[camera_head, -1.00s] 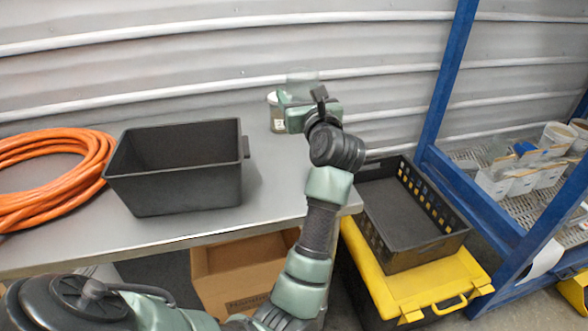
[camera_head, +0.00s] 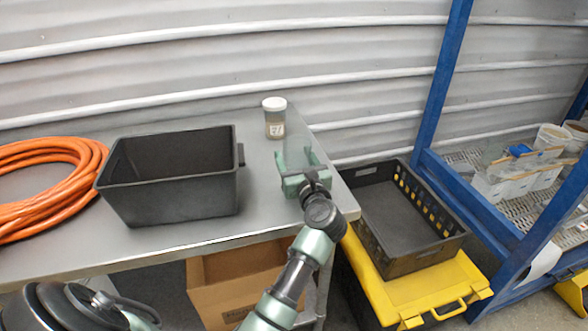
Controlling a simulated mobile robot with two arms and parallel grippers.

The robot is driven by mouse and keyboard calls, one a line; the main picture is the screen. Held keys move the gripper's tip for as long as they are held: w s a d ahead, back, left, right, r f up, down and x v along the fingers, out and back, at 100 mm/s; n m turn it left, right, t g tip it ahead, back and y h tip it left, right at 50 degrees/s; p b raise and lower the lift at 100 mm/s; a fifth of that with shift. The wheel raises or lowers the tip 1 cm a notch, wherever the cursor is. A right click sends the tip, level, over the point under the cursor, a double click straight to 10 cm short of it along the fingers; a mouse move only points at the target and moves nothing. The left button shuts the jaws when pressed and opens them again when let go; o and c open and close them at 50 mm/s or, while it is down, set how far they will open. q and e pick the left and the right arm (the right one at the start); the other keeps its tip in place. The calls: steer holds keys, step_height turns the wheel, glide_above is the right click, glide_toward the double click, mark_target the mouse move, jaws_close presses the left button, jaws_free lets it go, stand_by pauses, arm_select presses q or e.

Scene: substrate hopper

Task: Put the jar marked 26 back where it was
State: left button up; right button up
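A jar (camera_head: 275,118) with a white lid and a pale label stands upright on the grey table (camera_head: 262,205), near its back right corner. The label carries a dark mark too small to read surely.
A black bin (camera_head: 172,196) and an orange hose coil (camera_head: 48,185) are on the table to the left. A black crate (camera_head: 441,246) sits on a yellow case (camera_head: 425,295) right of the table. A blue rack (camera_head: 437,100) holds several containers. A cardboard box (camera_head: 222,290) is below.

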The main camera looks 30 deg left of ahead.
mark_target(294, 168)
arm_select(q)
step_height(294, 168, down, 4)
steer(key=shift+a+r, duration=0.1)
steer(key=shift+r, duration=0.05)
steer(key=o, duration=1.4)
steer(key=shift+f, duration=0.25)
steer(key=o, duration=0.4)
steer(key=shift+r, duration=0.1)
